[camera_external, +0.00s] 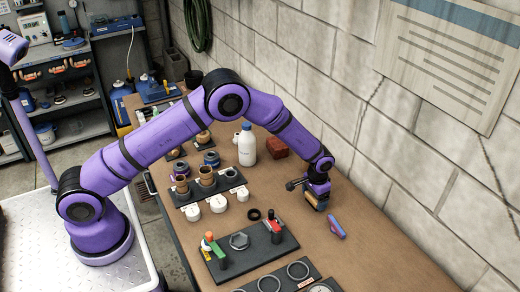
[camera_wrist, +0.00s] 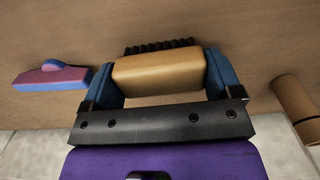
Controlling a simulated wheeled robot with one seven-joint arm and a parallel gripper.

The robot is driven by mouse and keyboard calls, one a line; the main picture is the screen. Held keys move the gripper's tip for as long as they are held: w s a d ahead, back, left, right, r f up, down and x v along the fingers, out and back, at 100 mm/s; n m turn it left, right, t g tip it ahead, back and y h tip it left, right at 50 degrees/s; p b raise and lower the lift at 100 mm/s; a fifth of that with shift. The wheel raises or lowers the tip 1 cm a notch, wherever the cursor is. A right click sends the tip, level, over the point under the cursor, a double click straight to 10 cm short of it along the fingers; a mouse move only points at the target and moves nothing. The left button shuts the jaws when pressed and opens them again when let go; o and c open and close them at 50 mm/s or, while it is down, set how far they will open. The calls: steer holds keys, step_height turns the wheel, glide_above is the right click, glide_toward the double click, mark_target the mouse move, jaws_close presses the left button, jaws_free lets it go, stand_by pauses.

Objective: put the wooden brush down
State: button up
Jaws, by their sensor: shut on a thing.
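The wooden brush (camera_wrist: 160,75) is a light-brown block with dark bristles along its far edge in the wrist view. My gripper (camera_wrist: 160,78) is shut on it, with one blue-grey finger against each end. In the external view, my gripper (camera_external: 318,198) is low over the right part of the wooden bench top (camera_external: 355,255), beside the wall. The brush (camera_external: 322,206) shows there only in small part under the fingers. I cannot tell whether its bristles touch the bench.
A pink and blue block (camera_external: 335,224) lies close in front of my gripper. A white bottle (camera_external: 246,146) and a reddish brick (camera_external: 275,147) stand behind it. A dark board with fittings (camera_external: 250,262) lies to the left. The bench's right front is clear.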

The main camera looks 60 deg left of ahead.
steer(key=shift+f, duration=0.15)
steer(key=o, duration=0.8)
steer(key=shift+c, duration=0.2)
